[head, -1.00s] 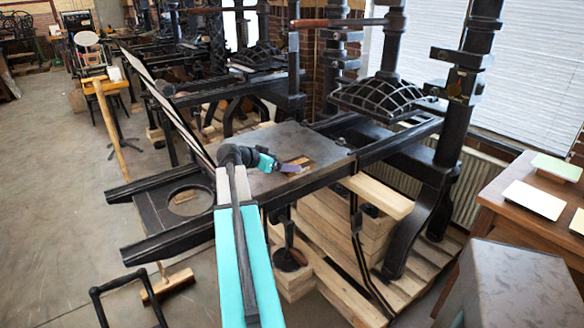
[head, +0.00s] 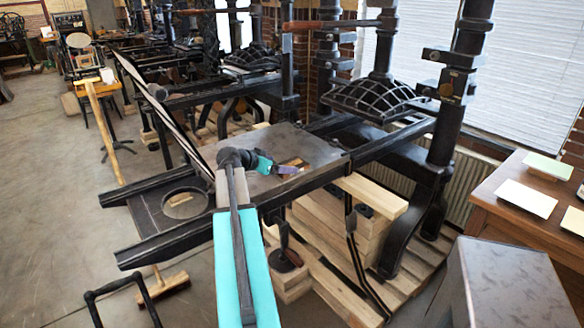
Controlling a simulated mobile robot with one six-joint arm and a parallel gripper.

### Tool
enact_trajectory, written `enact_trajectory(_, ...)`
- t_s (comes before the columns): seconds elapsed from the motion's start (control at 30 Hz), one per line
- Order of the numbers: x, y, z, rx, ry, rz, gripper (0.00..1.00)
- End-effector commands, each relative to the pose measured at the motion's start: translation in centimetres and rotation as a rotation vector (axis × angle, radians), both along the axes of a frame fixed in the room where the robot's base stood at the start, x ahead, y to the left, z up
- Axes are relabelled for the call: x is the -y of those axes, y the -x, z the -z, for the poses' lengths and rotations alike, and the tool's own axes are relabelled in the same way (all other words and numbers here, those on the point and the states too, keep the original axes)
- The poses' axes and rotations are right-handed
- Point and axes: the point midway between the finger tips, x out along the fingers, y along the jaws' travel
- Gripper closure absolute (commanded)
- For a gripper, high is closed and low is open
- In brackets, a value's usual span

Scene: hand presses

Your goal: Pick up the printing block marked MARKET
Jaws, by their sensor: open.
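A small wooden block (head: 295,162) lies on the dark flat bed of the nearest hand press (head: 318,148). It is partly hidden behind my gripper, and I cannot read any marking on it. My gripper (head: 289,169) is low over the bed, at the near side of the block in the picture. Its jaws are open, but their gap is too small to make out. I cannot tell whether a finger touches the block.
The press frame and its domed platen (head: 372,98) stand beyond the bed. A slanted dark frame (head: 160,108) rises at the bed's left. Pale timbers (head: 372,196) lie below. A wooden table (head: 500,202) with pale sheets stands at right. A broom (head: 162,288) is on the floor.

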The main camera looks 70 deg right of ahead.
Motion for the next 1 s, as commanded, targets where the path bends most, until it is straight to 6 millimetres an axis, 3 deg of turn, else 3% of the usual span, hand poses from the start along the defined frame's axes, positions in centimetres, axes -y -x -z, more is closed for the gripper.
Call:
enact_trajectory(0.23,0.6,0.3,0.1,-0.001,0.000,0.002,0.12)
enact_trajectory(0.63,4.0,2.0,1.9,0.000,-0.001,0.003,0.12)
enact_trajectory(1.0,4.3,2.2,2.2,0.000,0.000,0.002,0.12)
